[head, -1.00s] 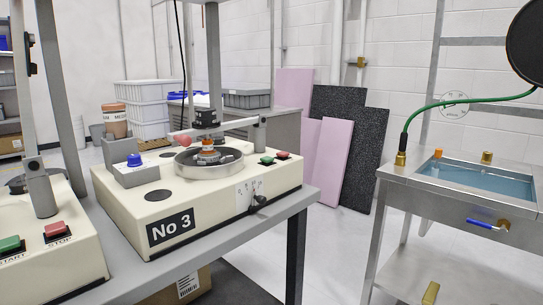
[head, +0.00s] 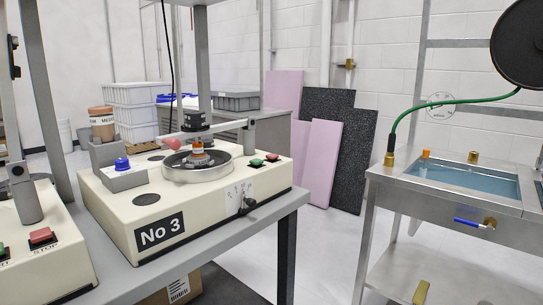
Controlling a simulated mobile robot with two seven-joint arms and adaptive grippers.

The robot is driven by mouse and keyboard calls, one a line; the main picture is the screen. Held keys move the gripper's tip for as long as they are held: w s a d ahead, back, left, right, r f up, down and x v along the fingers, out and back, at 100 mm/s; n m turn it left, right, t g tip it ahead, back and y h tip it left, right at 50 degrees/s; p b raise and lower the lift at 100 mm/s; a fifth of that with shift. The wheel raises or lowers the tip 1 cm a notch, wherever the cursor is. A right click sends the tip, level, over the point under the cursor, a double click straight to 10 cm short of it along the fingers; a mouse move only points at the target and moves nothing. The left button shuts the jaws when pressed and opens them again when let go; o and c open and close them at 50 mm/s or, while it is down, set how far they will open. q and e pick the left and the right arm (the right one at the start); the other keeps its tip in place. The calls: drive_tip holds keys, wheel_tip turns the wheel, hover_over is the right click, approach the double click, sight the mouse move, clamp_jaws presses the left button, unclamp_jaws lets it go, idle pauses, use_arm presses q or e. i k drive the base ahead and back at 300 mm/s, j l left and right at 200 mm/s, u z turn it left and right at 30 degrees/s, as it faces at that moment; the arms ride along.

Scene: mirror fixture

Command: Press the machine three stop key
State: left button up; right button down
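The machine marked No 3 (head: 160,233) stands on a grey bench in the left half of the head view. On its right rear top are a green key (head: 256,162) and, just right of it, a red key (head: 272,157); the red one appears to be its stop key, though its label is too small to read. A round metal pan (head: 197,165) with a spindle sits left of these keys under a horizontal arm. Neither of my grippers shows in the head view.
A neighbouring machine at the left edge has its own red key (head: 41,236) labelled STOP. A steel sink (head: 460,180) with water stands at the right. Open floor (head: 322,250) lies between bench and sink. Pink and black panels (head: 333,130) lean on the wall.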

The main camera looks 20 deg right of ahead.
sight(272, 157)
drive_tip(key=i+l, duration=0.6)
drive_tip(key=i+l+z, duration=0.1)
drive_tip(key=i+l, duration=0.45)
drive_tip(key=i, duration=0.3)
